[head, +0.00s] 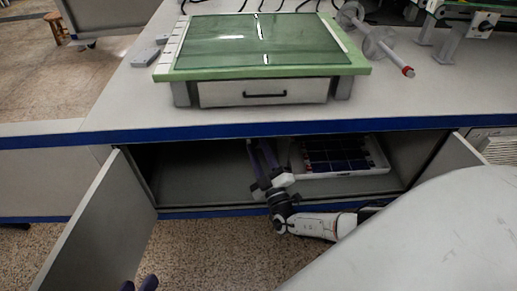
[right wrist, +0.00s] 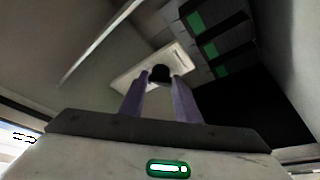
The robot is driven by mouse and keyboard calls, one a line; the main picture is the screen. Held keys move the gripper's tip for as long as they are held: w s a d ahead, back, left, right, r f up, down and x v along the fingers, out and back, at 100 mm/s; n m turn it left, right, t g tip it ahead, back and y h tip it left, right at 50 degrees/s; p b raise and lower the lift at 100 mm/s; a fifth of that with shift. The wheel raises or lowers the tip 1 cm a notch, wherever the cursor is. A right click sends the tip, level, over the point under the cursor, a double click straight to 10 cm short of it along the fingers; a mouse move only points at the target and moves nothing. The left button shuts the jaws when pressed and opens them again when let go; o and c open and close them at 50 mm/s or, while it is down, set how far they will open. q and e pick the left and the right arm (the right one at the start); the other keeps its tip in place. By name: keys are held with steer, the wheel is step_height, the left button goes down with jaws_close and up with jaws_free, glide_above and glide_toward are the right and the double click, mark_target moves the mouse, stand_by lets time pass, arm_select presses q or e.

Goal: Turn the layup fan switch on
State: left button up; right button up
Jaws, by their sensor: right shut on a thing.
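The switch shows in the right wrist view as a dark round knob (right wrist: 160,72) on a pale plate (right wrist: 135,86) inside the cabinet. My right gripper (right wrist: 161,82) has its two purple fingers on either side of the knob and is shut on it. In the head view my right gripper (head: 260,146) reaches up into the open cabinet under the bench; the switch is hidden there. Which way the knob is turned cannot be told. My left gripper (head: 139,284) shows only its fingertips at the bottom edge, apart and empty.
The cabinet's left door (head: 100,225) and right door (head: 457,158) stand open. A white tray with dark panels (head: 340,172) lies inside, right of my right gripper. Above, the bench top (head: 115,112) carries a green-framed glass table (head: 265,45) with a drawer.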

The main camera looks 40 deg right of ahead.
steer(key=shift+d, duration=0.15)
steer(key=o, duration=1)
steer(key=shift+o, duration=0.2)
steer(key=v, duration=1)
steer(key=shift+p, duration=0.35)
steer(key=shift+s+f, duration=0.1)
steer(key=shift+s, duration=0.05)
